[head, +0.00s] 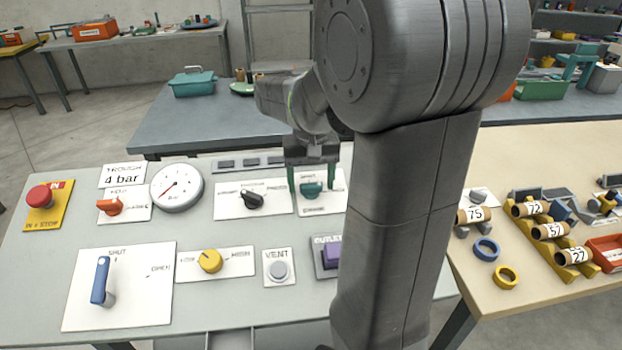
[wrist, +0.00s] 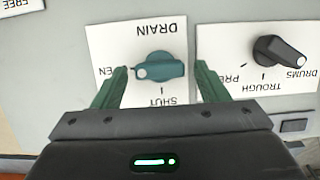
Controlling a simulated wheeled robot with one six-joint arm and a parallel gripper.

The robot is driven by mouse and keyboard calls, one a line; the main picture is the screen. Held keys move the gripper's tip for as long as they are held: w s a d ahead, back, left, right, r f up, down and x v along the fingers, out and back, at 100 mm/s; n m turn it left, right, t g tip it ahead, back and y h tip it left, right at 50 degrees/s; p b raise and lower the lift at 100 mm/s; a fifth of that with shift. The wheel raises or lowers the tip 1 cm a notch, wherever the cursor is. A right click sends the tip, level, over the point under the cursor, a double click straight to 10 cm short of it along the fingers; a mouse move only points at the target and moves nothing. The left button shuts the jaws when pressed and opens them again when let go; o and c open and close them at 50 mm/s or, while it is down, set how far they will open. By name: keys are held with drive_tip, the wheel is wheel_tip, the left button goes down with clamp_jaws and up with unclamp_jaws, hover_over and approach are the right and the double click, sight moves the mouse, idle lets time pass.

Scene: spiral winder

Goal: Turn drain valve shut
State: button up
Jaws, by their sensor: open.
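The drain valve is a teal knob (wrist: 160,68) on a white plate (wrist: 110,38) marked DRAIN and SHUT, with a partly hidden label ending in EN. The labels appear upside down in the wrist view. The knob lies crosswise, its white mark at the end towards the EN label, not towards SHUT. My gripper (wrist: 161,70) is open, with one green finger on each side of the knob and a visible gap to each. In the head view, the knob (head: 312,189) sits between the fingers of my gripper (head: 311,184); contact cannot be told there.
A black selector knob (head: 252,200) is on the neighbouring plate. A pressure gauge (head: 177,187), orange knob (head: 109,207), yellow knob (head: 210,261), blue lever (head: 102,282) and red stop button (head: 40,196) share the panel. My arm hides the panel's right part.

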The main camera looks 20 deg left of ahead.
drive_tip(key=c, duration=1)
drive_tip(key=n, duration=0.1)
drive_tip(key=n+p, duration=0.1)
drive_tip(key=n+t+h, duration=0.1)
drive_tip(key=n, duration=0.1)
drive_tip(key=shift+s+a+r, duration=0.1)
drive_tip(key=shift+s+a, duration=0.05)
drive_tip(key=shift+a, duration=0.1)
drive_tip(key=n, duration=0.2)
drive_tip(key=n+t+p, duration=0.1)
drive_tip(key=n, duration=0.1)
drive_tip(key=shift+s+n+h, duration=0.2)
drive_tip(key=shift+n+h, duration=0.1)
drive_tip(key=n, duration=0.2)
drive_tip(key=n+t, duration=0.1)
drive_tip(key=n, duration=0.1)
drive_tip(key=shift+s+a+t, duration=0.1)
drive_tip(key=shift+s+t, duration=0.1)
drive_tip(key=shift+t, duration=0.1)
drive_tip(key=shift+s+f+n+t+p, duration=0.15)
drive_tip(key=shift+n+t, duration=0.15)
drive_tip(key=shift+n, duration=0.85)
drive_tip(key=shift+f+n+t+p, duration=0.15)
drive_tip(key=shift+n+t, duration=0.15)
drive_tip(key=shift+n, duration=0.85)
drive_tip(key=shift+r, duration=0.1)
